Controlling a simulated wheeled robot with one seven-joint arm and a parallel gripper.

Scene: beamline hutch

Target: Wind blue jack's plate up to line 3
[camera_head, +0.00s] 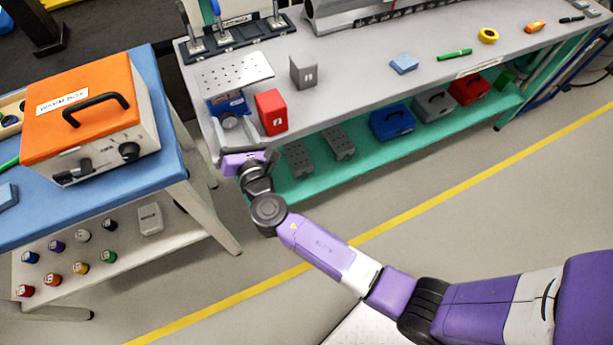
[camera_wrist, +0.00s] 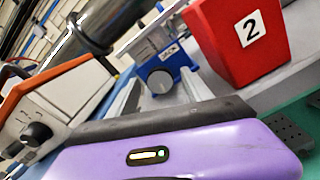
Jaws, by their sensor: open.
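The blue jack (camera_head: 231,104) stands at the front left corner of the grey bench, under a perforated metal plate (camera_head: 235,69). Its round grey knob (camera_head: 230,122) faces the bench's front edge. In the wrist view the blue jack (camera_wrist: 183,60) shows its label and the knob (camera_wrist: 160,82) ahead of my gripper. My gripper (camera_wrist: 161,92) is open, its pale fingers either side of the knob in the picture; I cannot tell whether they touch it. In the head view my gripper (camera_head: 232,143) is just in front of the jack. The height lines cannot be read.
A red block marked 2 (camera_head: 271,112) stands close right of the jack; a grey block (camera_head: 303,71) is behind it. The blue table with the orange-lidded warm box (camera_head: 90,110) is to the left. A green shelf (camera_head: 375,160) lies below the bench.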

